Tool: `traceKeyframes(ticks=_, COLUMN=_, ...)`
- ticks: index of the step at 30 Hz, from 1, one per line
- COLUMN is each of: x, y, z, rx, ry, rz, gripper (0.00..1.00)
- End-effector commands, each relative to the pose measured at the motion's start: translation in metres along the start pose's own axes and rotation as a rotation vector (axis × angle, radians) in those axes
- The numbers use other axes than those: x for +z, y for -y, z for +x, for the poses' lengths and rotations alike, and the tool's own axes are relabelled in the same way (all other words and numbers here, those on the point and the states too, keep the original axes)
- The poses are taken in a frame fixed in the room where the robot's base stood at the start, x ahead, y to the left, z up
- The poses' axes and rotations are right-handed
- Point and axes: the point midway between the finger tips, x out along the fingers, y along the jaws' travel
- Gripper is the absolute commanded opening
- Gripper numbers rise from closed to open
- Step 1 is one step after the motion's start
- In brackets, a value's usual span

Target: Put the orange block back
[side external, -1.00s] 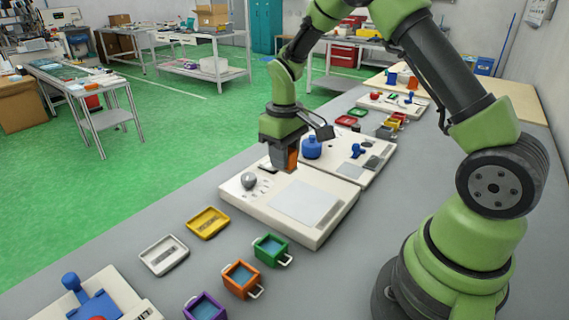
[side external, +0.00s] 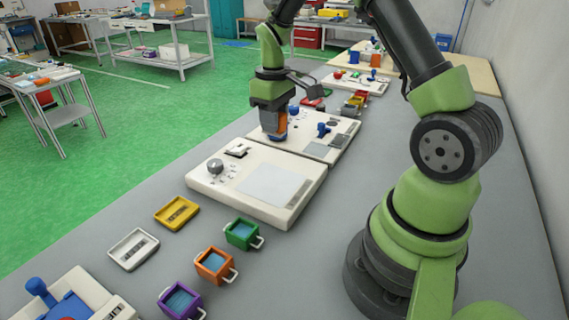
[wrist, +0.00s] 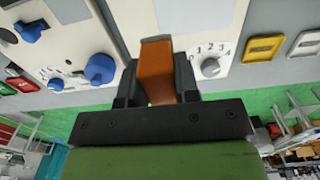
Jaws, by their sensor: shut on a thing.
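My gripper (side external: 277,122) is shut on the orange block (wrist: 156,70), which sits between its two fingers. In the side view the orange block (side external: 283,126) shows only as a sliver below the gripper body. A round blue knob (side external: 278,138) on the far white panel (side external: 318,146) is partly hidden by the gripper. In the wrist view the blue knob (wrist: 100,68) lies left of the block, and the block's tip overlaps the gap between two panels. I cannot tell how high the block is above the panels.
The near white panel (side external: 297,205) has a grey knob (side external: 215,166) and a flat grey pad. Yellow (side external: 177,213) and white (side external: 133,249) trays and green (side external: 242,234), orange (side external: 214,264) and purple (side external: 181,300) bins stand in front. Grey table to the right is clear.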

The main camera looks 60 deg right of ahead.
Motion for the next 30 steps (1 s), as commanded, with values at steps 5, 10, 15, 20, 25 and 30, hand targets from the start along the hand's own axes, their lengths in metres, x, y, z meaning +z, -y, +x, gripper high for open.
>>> traceKeyframes(ticks=5, x=0.018, y=-0.037, z=-0.005, rx=0.0, ry=0.001, rz=0.004, gripper=0.07)
traceKeyframes(ticks=10, x=0.023, y=-0.042, z=0.023, rx=-0.004, ry=0.007, rz=-0.002, gripper=0.07)
traceKeyframes(ticks=15, x=0.022, y=-0.042, z=0.047, rx=-0.001, ry=0.004, rz=-0.002, gripper=0.07)
traceKeyframes(ticks=20, x=0.022, y=-0.041, z=0.067, rx=-0.002, ry=0.005, rz=-0.002, gripper=0.07)
traceKeyframes(ticks=25, x=0.022, y=-0.041, z=0.089, rx=-0.001, ry=0.003, rz=-0.001, gripper=0.07)
traceKeyframes(ticks=30, x=0.021, y=-0.042, z=0.092, rx=0.001, ry=0.0, rz=-0.001, gripper=0.07)
